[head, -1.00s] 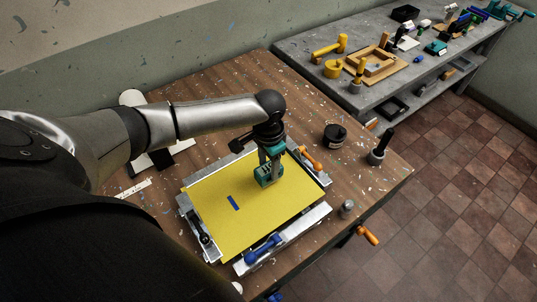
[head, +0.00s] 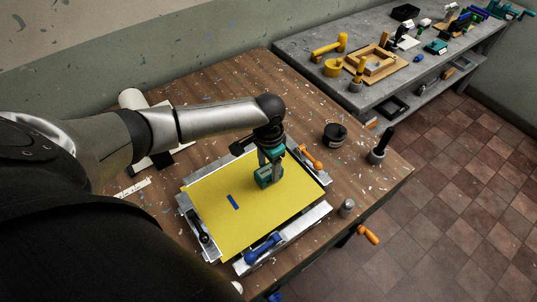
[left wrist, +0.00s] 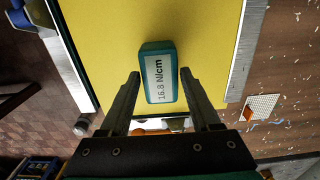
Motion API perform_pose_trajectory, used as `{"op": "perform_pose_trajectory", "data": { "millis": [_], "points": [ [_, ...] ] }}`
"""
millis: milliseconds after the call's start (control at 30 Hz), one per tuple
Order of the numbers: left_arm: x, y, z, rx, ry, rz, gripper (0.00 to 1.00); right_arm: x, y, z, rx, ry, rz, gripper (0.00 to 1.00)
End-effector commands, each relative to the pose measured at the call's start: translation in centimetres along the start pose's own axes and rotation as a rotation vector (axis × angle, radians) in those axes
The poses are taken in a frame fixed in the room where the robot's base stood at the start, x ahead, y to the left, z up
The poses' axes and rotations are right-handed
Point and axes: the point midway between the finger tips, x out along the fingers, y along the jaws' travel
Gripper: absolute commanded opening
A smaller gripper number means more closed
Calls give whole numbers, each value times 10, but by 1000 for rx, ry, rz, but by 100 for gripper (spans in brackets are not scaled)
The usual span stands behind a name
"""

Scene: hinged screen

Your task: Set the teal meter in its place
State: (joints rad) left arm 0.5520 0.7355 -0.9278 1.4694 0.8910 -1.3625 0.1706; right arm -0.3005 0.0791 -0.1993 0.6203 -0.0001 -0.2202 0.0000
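The teal meter (left wrist: 160,72) has a white label reading "16.8 N/cm". It rests on the yellow screen (head: 225,225), in its upper right part in the head view, where it also shows (head: 267,178). My left gripper (left wrist: 160,78) is open, with one finger on each side of the meter and thin gaps between fingers and meter. In the head view the left gripper (head: 270,165) stands above the meter and hides part of it. My right gripper is in neither view. A small blue mark (head: 233,202) lies on the yellow mesh.
Metal rails with a blue handle (head: 263,248), a black handle (head: 198,228) and an orange handle (head: 311,157) edge the screen. A black tub (head: 335,135), a dark-handled tool (head: 380,147) and a small metal cylinder (head: 347,207) stand to the right. A grey bench (head: 310,48) stands behind.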

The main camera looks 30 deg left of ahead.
Motion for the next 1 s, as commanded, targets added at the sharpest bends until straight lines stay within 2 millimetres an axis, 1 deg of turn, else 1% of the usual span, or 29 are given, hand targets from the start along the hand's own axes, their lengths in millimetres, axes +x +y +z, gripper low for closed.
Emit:
{"op": "perform_pose_trajectory", "data": {
  "millis": [33,200,467,567,667,733,1000],
  "points": [
    [0,0,0,0,0,0,70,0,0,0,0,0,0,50],
    [0,0,0,0,-1,0,89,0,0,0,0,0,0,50],
    [0,0,1,0,-2,0,89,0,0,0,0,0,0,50],
    [-5,0,0,0,-1,1,89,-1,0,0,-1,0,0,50],
    [-18,-1,0,1,1,0,89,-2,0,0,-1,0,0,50],
    [-31,-1,0,1,2,-2,89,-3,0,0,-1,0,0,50],
    [-97,-1,-1,2,5,-2,89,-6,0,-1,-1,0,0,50]
  ]
}}
